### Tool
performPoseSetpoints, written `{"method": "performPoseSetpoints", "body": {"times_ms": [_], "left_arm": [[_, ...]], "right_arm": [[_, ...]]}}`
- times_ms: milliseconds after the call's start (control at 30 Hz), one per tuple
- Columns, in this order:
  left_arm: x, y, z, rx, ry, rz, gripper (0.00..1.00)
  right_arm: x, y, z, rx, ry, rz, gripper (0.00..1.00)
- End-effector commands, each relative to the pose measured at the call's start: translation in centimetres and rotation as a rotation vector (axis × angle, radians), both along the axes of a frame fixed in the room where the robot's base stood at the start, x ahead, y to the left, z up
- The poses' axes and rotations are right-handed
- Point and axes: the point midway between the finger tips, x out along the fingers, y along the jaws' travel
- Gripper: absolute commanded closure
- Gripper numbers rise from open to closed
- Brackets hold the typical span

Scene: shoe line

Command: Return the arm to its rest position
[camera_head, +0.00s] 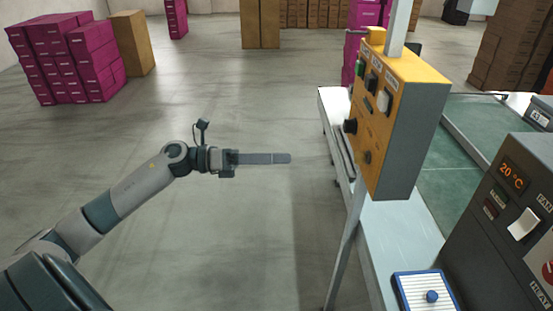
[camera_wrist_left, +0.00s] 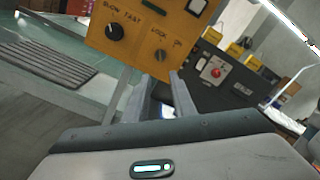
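My left arm comes in from the lower left of the head view and is stretched out over open floor. Its gripper (camera_head: 288,158) points right, toward the orange control box (camera_head: 405,115), with a clear gap before the box and its post. In the head view the fingers overlap into one line. In the left wrist view the two fingers of the gripper (camera_wrist_left: 151,75) stand apart with nothing held between them. The control box (camera_wrist_left: 140,40) fills the upper middle there, with its knobs and labels beyond the fingertips. My right gripper is not in view.
A white-edged conveyor table (camera_head: 400,225) stands at right, with the box's grey post (camera_head: 345,250) at its near side. A dark heater panel (camera_head: 505,215) and a blue-rimmed tray (camera_head: 408,290) are at lower right. Magenta boxes (camera_head: 95,60) stack at back left. The middle floor is clear.

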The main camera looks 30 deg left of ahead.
Motion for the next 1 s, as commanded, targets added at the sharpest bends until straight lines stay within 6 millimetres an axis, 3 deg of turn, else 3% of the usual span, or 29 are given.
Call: {"method": "performPoseSetpoints", "body": {"times_ms": [400,567,667,767,1000], "left_arm": [[0.1,0.0,-0.2,-0.007,0.005,0.004,0.77],[0.9,0.6,-1.9,-0.093,0.066,0.046,0.77],[2.1,1.6,-4.8,-0.218,0.161,0.112,0.77],[3.2,2.8,-9.2,-0.384,0.292,0.202,0.77],[3.7,4.9,-23.6,-0.802,0.647,0.457,0.77]], "right_arm": [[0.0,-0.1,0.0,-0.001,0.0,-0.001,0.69],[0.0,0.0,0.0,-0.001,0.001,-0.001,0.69],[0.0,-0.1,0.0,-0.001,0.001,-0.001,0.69],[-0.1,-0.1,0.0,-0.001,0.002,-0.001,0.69],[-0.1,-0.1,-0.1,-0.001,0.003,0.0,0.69]]}}
